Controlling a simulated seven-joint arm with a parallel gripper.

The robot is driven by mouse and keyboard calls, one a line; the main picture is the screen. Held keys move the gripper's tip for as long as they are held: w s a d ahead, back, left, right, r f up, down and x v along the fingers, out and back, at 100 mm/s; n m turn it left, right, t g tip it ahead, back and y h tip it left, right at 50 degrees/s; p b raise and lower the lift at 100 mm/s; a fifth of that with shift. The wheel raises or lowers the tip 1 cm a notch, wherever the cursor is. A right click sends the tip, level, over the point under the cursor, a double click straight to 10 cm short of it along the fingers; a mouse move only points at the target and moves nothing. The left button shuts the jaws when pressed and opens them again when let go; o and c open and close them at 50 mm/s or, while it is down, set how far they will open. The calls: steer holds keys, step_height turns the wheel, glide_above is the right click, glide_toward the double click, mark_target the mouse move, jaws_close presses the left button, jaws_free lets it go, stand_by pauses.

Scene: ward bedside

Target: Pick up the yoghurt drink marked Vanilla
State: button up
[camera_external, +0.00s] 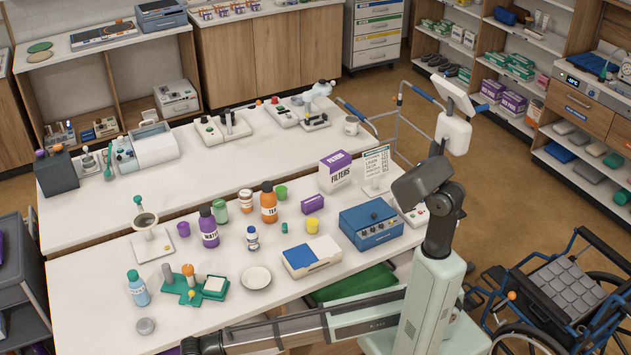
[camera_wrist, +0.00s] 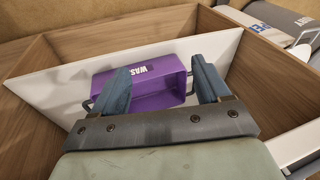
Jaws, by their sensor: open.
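No label reading Vanilla is legible in either view. A small white bottle with a blue cap (camera_external: 252,238) stands upright near the middle of the front table (camera_external: 100,318); I cannot tell whether it is the yoghurt drink. A light blue bottle with a green cap (camera_external: 138,289) stands at the table's left, its label unreadable. In the wrist view my gripper (camera_wrist: 160,85) is open and empty, its two blue-grey fingers apart over a purple bin (camera_wrist: 160,88) whose lettering begins WAS. In the external view my arm reaches to the bottom edge and the gripper is not clearly visible.
A purple bottle (camera_external: 208,229), an orange bottle (camera_external: 268,204), a white plate (camera_external: 256,278), a blue-lidded box (camera_external: 312,257) and a blue device (camera_external: 371,225) crowd the table. A green base (camera_external: 180,286) holds small parts at left. A wheelchair (camera_external: 560,300) stands right.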

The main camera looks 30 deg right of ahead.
steer(key=s+a+r+y, duration=0.2)
steer(key=s+a+r, duration=0.2)
steer(key=a+r, duration=0.4)
steer(key=s+a+r+y, duration=0.1)
steer(key=s+a+r, duration=0.35)
steer(key=r, duration=0.65)
step_height(320, 180, up, 11)
steer(key=w+a+y, duration=0.1)
steer(key=a+y, duration=0.1)
steer(key=w+d+r+m+h, duration=0.1)
steer(key=w+d+m, duration=0.1)
steer(key=w+d, duration=0.35)
steer(key=w+d+m+h, duration=0.1)
steer(key=w+d+m, duration=0.2)
steer(key=w, duration=0.6)
steer(key=m+g+h, duration=0.2)
steer(key=m+h, duration=0.3)
steer(key=m, duration=0.9)
glide_toward(251, 228)
steer(key=f, duration=0.4)
steer(key=s+f, duration=0.1)
steer(key=f, duration=0.2)
steer(key=shift+a, duration=0.25)
steer(key=shift+w+a+f, duration=0.15)
steer(key=shift+f, duration=1.15)
steer(key=shift+w+a+f, duration=0.15)
steer(key=shift+a+f, duration=0.05)
steer(key=shift+f, duration=1.15)
